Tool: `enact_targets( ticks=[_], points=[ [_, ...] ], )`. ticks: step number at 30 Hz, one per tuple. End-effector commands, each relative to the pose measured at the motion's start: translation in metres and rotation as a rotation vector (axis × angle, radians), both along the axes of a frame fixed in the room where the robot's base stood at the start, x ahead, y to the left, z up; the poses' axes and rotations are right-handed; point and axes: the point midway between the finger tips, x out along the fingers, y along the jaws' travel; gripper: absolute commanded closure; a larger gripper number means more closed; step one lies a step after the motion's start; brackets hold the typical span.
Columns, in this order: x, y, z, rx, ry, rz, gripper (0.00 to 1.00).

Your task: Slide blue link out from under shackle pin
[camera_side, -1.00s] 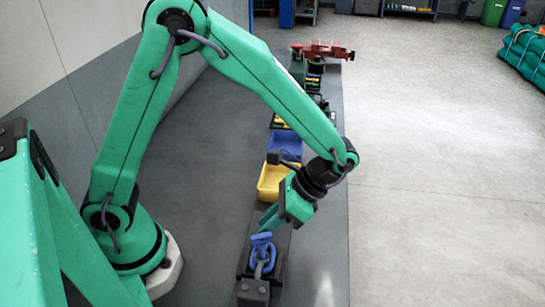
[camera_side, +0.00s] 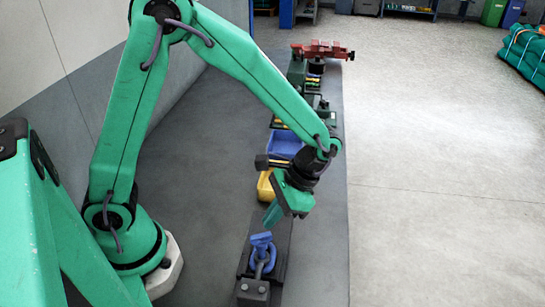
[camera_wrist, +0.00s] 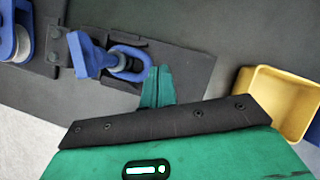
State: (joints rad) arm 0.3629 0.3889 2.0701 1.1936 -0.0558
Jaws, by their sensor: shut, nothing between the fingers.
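The blue link (camera_side: 269,257) is a rounded ring lying on a dark plate (camera_side: 279,240) on the bench. A lighter blue shackle pin (camera_side: 261,240) with a flat head stands up beside it. In the wrist view the blue link (camera_wrist: 135,53) lies partly behind the pin (camera_wrist: 86,54), which overlaps its left end. Whether the link is still under the pin is hard to tell. My gripper (camera_side: 270,216) is shut and empty, above and beyond the link.
A yellow bin (camera_wrist: 243,84) stands to the right in the wrist view, with a blue bin (camera_side: 285,143) behind it in the side view. A red vise (camera_side: 322,50) stands at the bench's far end. Open floor lies right of the bench.

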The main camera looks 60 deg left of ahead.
Motion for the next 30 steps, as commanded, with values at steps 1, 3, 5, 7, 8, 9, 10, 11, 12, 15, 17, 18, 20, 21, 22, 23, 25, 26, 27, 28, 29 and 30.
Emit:
enact_targets(
  ticks=[1,3,5,7,8,9,10,11,12,15,17,18,20,21,22,23,25,26,27,28,29,30],
  points=[
    [0.004,0.005,-0.003,0.014,-0.046,0.074,1.0],
    [0.01,0.011,-0.007,0.034,-0.112,0.187,1.0],
    [0.016,0.017,-0.01,0.05,-0.169,0.287,1.0],
    [0.023,0.023,-0.013,0.066,-0.234,0.405,1.0],
    [0.026,0.026,-0.014,0.071,-0.26,0.458,1.0],
    [0.03,0.03,-0.015,0.078,-0.295,0.526,1.0],
    [0.033,0.033,-0.016,0.083,-0.32,0.579,1.0],
    [0.035,0.036,-0.017,0.087,-0.345,0.631,1.0],
    [0.039,0.04,-0.018,0.091,-0.376,0.697,1.0],
    [0.047,0.049,-0.019,0.097,-0.441,0.847,1.0],
    [0.051,0.053,-0.019,0.098,-0.472,0.92,1.0],
    [0.053,0.055,-0.019,0.098,-0.487,0.96,1.0],
    [0.055,0.058,-0.02,0.099,-0.506,1.01,1.0],
    [0.056,0.059,-0.02,0.098,-0.515,1.033,1.0],
    [0.057,0.06,-0.02,0.099,-0.52,1.046,1.0],
    [0.058,0.061,-0.02,0.099,-0.523,1.056,1.0],
    [0.058,0.061,-0.02,0.097,-0.528,1.069,1.0],
    [0.059,0.061,-0.02,0.097,-0.529,1.071,1.0],
    [0.059,0.061,-0.02,0.098,-0.53,1.072,1.0],
    [0.059,0.061,-0.02,0.098,-0.53,1.072,1.0],
    [0.058,0.061,-0.02,0.097,-0.529,1.071,1.0],
    [0.058,0.061,-0.02,0.098,-0.529,1.07,1.0]
  ],
)
